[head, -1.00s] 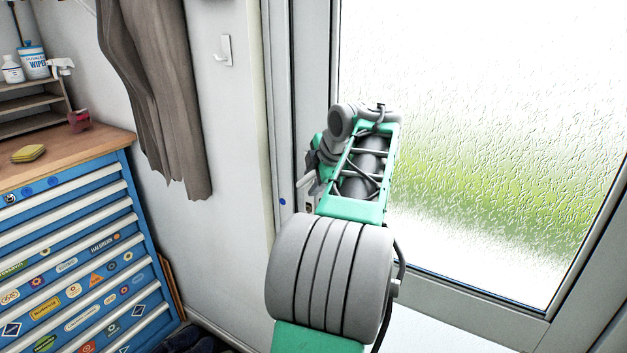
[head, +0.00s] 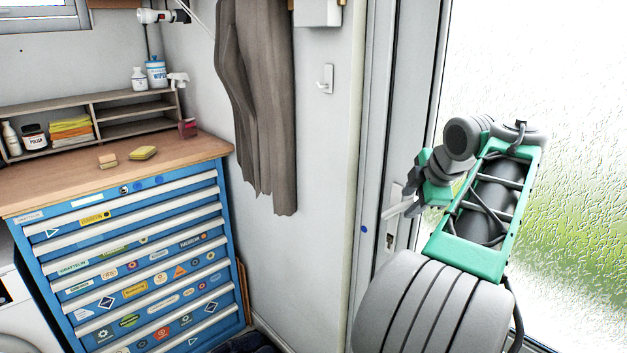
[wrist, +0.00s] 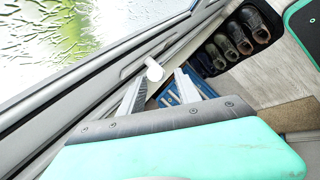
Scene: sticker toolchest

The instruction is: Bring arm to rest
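My green and grey arm is raised and folded in front of the glazed door at the right of the head view. My gripper (wrist: 160,78) shows in the wrist view with its two fingers apart and nothing held between them. In the head view the wrist is bent to the left, beside the door frame, and the fingers are hard to make out there. The white door handle (wrist: 154,69) shows just beyond the fingertips in the wrist view. I cannot tell how far it is from them.
A blue tool chest (head: 140,262) with stickers and a wooden top stands at the left. Yellow sponges (head: 142,153) lie on it. A grey-brown curtain (head: 257,110) hangs beside the door (head: 384,130). The floor by the chest has little room.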

